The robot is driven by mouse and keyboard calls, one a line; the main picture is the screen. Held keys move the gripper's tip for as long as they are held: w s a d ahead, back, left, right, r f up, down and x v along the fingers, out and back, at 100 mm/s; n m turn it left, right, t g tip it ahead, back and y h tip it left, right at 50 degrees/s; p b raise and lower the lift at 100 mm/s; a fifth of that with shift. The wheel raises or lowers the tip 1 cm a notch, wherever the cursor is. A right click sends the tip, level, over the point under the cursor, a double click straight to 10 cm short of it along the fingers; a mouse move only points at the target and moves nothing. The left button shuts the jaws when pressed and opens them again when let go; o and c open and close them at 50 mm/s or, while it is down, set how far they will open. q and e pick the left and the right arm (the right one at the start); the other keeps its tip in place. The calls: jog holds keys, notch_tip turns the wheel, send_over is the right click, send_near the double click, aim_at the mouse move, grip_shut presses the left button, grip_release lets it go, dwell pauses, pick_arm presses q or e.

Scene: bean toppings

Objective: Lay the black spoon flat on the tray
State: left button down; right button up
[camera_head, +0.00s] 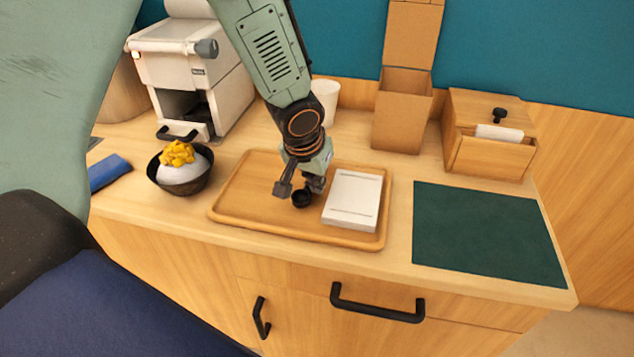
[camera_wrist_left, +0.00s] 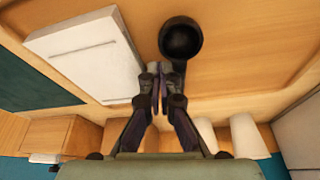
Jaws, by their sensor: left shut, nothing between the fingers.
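The black spoon (camera_head: 302,198) is at the wooden tray (camera_head: 245,205), left of a white rectangular box. In the left wrist view its round black bowl (camera_wrist_left: 180,38) faces the camera, and its handle runs down behind my fingers, mostly hidden. I cannot tell whether the handle lies flat on the tray. My left gripper (camera_head: 299,187) is low over the tray, right by the spoon. In the left wrist view its fingertips (camera_wrist_left: 161,84) are together, just beside the spoon's handle, with nothing held. My right gripper is not in view.
The white box (camera_head: 353,200) sits on the tray's right part. A black bowl (camera_head: 192,183) with white and yellow food stands left of the tray; a dark green mat (camera_head: 485,235) lies to the right. A white cup (camera_head: 326,97) and cardboard box (camera_head: 402,115) stand behind.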

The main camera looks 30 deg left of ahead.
pick_arm(q)
jog(key=shift+w, duration=0.25)
jog(key=shift+s+r, duration=0.1)
jog(key=shift+r, duration=0.3)
notch_tip(320, 180, up, 10)
send_over(293, 217)
jog(key=w+d, duration=0.2)
jog(key=w, duration=0.1)
jog(key=s+f+g, duration=0.1)
jog(key=f, duration=0.2)
jog(key=s+a+f+g+p, duration=0.1)
jog(key=f, duration=0.3)
jog(key=s+a+f+g+p, duration=0.1)
jog(key=f, duration=0.3)
jog(key=shift+f+g, duration=0.15)
jog(key=shift+g, duration=0.25)
jog(key=shift+s+d+f, duration=0.1)
jog(key=shift+s+f, duration=0.1)
jog(key=shift+f, duration=0.2)
jog(key=shift+w+f, duration=0.1)
jog(key=shift+w, duration=0.1)
